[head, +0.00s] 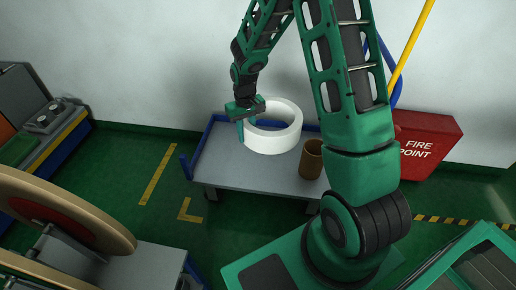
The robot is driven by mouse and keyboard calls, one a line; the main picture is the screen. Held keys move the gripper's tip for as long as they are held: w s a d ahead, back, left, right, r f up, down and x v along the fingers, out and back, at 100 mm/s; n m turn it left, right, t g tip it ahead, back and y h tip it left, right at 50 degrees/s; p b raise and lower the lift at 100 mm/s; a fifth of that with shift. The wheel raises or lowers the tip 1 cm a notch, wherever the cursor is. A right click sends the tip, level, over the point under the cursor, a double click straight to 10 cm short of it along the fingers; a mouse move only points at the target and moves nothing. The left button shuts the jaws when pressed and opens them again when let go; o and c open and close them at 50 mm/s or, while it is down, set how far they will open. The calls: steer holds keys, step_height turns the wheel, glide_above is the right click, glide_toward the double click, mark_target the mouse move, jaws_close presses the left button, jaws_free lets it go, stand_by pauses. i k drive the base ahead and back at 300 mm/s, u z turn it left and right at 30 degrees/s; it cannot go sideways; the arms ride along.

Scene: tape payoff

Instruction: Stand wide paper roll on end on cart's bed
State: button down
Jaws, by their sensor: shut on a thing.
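The wide paper roll (270,142) is a thick white ring over the back middle of the cart's bed (232,168), with its open end facing mostly up. My gripper (241,126) is shut on the left side of its wall, with one teal finger showing on the outside. The other finger is hard to make out. I cannot tell whether the roll's underside touches the grey bed or hangs just above it. The cart has blue side rails (203,143).
A brown cardboard tube (311,160) stands on the bed, close to the roll's right. A red fire point box (428,146) is beyond the cart at right. A large wooden-rimmed reel (68,212) is at front left. The bed's front left is clear.

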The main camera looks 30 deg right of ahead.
mark_target(258, 162)
steer(key=z, duration=0.05)
steer(key=i, duration=1)
steer(key=z, duration=0.05)
